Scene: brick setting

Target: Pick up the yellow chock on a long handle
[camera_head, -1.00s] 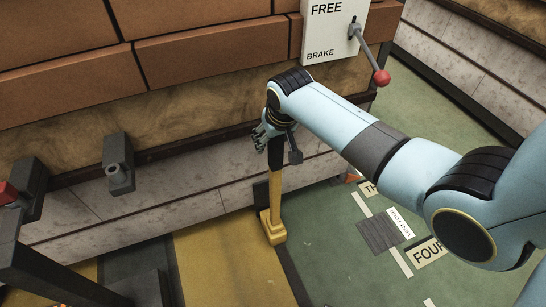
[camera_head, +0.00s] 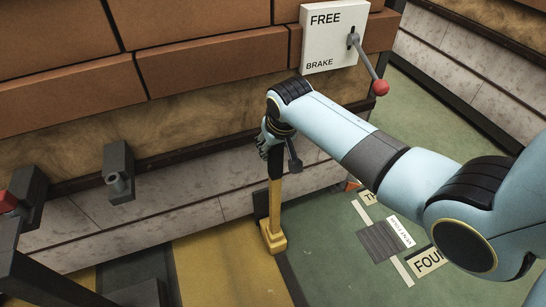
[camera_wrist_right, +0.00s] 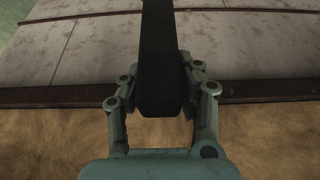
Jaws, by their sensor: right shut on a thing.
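The yellow chock (camera_head: 272,236) is at the foot of a long upright handle (camera_head: 275,196), yellow below and black at the top, in front of the pale stone wall. It appears to be at floor level; I cannot tell whether it touches the floor. My right gripper (camera_head: 268,145) is at the top of the handle, partly hidden by my own wrist. In the right wrist view my right gripper (camera_wrist_right: 163,105) is shut on the black grip (camera_wrist_right: 160,60), one finger on each side. My left gripper is not in view.
A white FREE/BRAKE panel (camera_head: 333,38) with a red-knobbed lever (camera_head: 368,66) is on the brick wall above my right arm. A dark bracket (camera_head: 118,172) sticks out at the left.

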